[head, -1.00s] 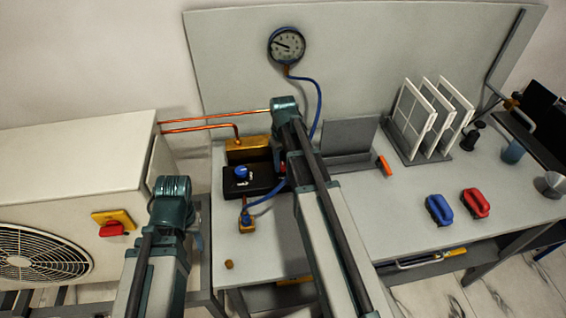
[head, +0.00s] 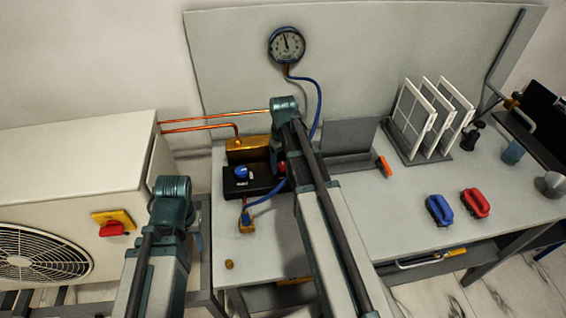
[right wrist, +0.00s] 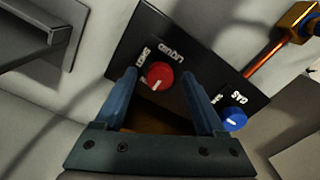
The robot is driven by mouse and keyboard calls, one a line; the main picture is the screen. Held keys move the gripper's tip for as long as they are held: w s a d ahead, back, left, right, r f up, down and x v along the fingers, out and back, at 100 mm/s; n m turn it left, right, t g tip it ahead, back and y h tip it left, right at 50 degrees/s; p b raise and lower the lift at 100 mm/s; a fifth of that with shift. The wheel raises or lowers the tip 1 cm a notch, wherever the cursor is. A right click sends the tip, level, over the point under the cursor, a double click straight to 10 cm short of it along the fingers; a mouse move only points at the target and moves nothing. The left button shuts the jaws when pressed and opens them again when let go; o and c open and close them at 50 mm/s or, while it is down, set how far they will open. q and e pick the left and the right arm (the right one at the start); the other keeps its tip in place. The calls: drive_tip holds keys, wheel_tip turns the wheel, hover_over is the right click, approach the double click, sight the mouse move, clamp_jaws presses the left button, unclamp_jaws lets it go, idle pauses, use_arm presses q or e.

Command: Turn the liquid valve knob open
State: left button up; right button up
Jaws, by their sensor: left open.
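The red knob (right wrist: 159,74) sits on a black panel (right wrist: 185,25) beside a label that seems to read LIQUID, upside down in the right wrist view. Its white mark points toward the lower part of that view. In the head view it shows as a small red patch (head: 282,168) beside my right arm. My right gripper (right wrist: 160,86) is open, its two blue fingers on either side of the red knob; contact cannot be told. The blue knob (right wrist: 233,119) is right of the fingers. My left gripper (head: 197,240) is open and mostly hidden behind my left arm, away from the panel.
The round gauge (head: 287,45) on the back board has its needle near upright. A blue hose (head: 318,100) runs down from it. Copper pipes (head: 215,122) lead to the white unit (head: 70,150). Blue (head: 439,210) and red (head: 475,203) handled objects lie on the bench at right.

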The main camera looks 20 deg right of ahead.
sight(282, 165)
wheel_tip(282, 165, up, 14)
drive_tip(key=p, duration=1.3)
drive_tip(key=shift+p, duration=0.4)
drive_tip(key=shift+f, duration=0.15)
drive_tip(key=s+a+f+b, duration=0.2)
drive_tip(key=s+a, duration=0.6)
drive_tip(key=a, duration=0.3)
drive_tip(key=s+a+f+n+h+b, duration=0.1)
drive_tip(key=s+a+f+b, duration=0.1)
drive_tip(key=s+a, duration=0.6)
drive_tip(key=a, duration=0.3)
drive_tip(key=shift+s+a+f+b, duration=0.2)
drive_tip(key=shift+s+a+b, duration=0.1)
drive_tip(key=shift+s, duration=0.1)
